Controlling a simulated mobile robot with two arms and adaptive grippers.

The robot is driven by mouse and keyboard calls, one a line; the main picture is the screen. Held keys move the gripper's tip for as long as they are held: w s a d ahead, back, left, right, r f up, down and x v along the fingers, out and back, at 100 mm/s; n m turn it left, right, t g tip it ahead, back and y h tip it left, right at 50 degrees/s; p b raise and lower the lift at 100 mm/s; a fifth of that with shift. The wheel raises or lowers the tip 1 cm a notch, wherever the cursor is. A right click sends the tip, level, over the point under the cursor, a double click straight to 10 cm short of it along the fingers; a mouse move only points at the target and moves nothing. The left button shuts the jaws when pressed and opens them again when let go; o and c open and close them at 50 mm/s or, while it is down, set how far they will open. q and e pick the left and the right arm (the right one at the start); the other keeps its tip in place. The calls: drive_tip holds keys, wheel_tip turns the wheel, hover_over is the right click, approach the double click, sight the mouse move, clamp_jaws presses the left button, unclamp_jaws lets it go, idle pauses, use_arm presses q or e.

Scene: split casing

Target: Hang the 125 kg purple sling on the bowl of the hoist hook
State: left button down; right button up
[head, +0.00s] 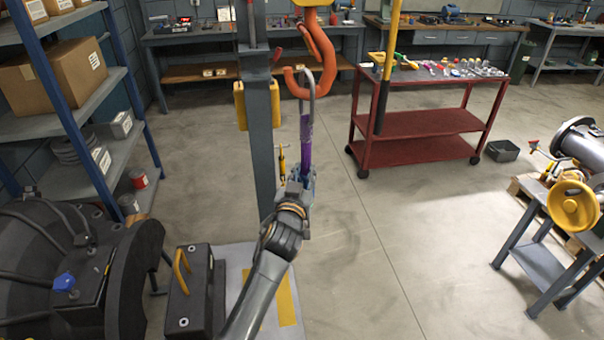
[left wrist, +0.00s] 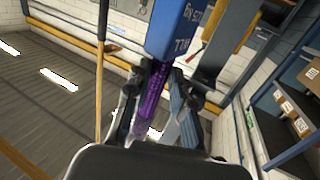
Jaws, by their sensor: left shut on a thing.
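The orange hoist hook (head: 318,48) hangs in the upper middle of the head view, its bowl (head: 299,91) low and to the left. A purple sling (head: 306,130) stands roughly upright below it, with a grey loop (head: 312,84) at its top. The loop overlaps the bowl in the picture; I cannot tell whether it is seated there. My left gripper (head: 301,178) is shut on the sling's lower part. In the left wrist view the sling (left wrist: 152,98) runs between the fingers, below a blue lettered piece (left wrist: 180,28). My right gripper is not in view.
A grey column (head: 261,140) with yellow parts stands just left of the hook. A red cart (head: 420,123) with small items stands to the right. Shelves (head: 60,122) and a large dark casing (head: 125,290) are at left. The floor in the middle is clear.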

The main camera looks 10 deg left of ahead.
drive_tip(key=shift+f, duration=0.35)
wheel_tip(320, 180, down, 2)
drive_tip(key=b, duration=0.2)
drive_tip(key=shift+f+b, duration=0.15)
drive_tip(key=shift+b, duration=0.15)
idle(0.6)
